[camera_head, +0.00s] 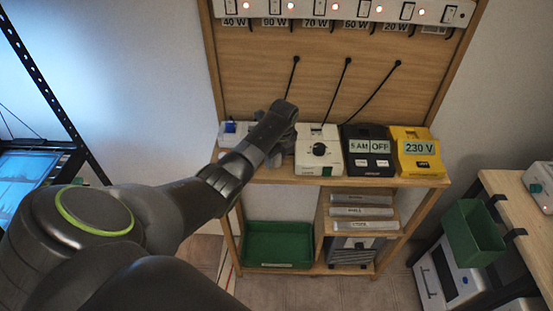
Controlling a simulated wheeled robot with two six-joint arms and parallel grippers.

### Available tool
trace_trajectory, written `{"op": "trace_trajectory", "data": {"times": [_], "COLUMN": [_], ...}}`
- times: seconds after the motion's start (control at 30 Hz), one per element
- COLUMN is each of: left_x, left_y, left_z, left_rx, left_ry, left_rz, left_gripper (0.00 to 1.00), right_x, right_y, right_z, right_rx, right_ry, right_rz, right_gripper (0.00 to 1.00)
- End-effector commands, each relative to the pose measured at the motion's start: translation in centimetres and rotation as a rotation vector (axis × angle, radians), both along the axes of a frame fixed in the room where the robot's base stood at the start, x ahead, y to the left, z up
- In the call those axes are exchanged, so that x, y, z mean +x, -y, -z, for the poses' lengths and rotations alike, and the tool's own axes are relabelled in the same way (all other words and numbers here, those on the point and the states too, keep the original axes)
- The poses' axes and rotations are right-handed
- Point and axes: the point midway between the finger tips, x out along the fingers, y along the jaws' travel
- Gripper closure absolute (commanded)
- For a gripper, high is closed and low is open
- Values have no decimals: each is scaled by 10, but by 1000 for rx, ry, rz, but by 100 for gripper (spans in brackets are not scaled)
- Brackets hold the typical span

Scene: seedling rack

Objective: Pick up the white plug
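I cannot pick out a white plug for certain; my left arm and gripper cover part of the wooden shelf (395,182). My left gripper (277,121) is over the left part of the shelf, seen from behind. Its fingers and anything between them are hidden or too small to tell. A small white item with a blue part (231,129) sits on the shelf just left of the gripper. A white box with a black dial (318,151) stands just right of it. My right gripper is not in view.
A black timer (369,151) and a yellow 230 V box (416,152) stand further right. Black cords hang on the wooden back panel (318,92) under a white switch strip (343,10). A green bin (278,245) is below. A side table (517,206) is at right.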

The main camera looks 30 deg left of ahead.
Motion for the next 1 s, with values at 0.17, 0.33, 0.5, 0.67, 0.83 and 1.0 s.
{"op": "trace_trajectory", "data": {"times": [0.17,0.33,0.5,0.67,0.83,1.0], "left_x": [0,0,0,1,2,2], "left_y": [0,0,0,0,-1,-1], "left_z": [0,-1,-1,-9,-36,-69], "left_rx": [0,0,0,0,1,1], "left_ry": [0,1,1,3,8,7], "left_rz": [0,0,0,-1,0,0], "left_gripper": [74,94,94,94,94,94], "right_x": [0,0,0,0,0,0], "right_y": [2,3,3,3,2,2], "right_z": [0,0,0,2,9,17], "right_rx": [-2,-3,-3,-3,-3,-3], "right_ry": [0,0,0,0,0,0], "right_rz": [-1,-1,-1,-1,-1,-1], "right_gripper": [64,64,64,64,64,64]}}
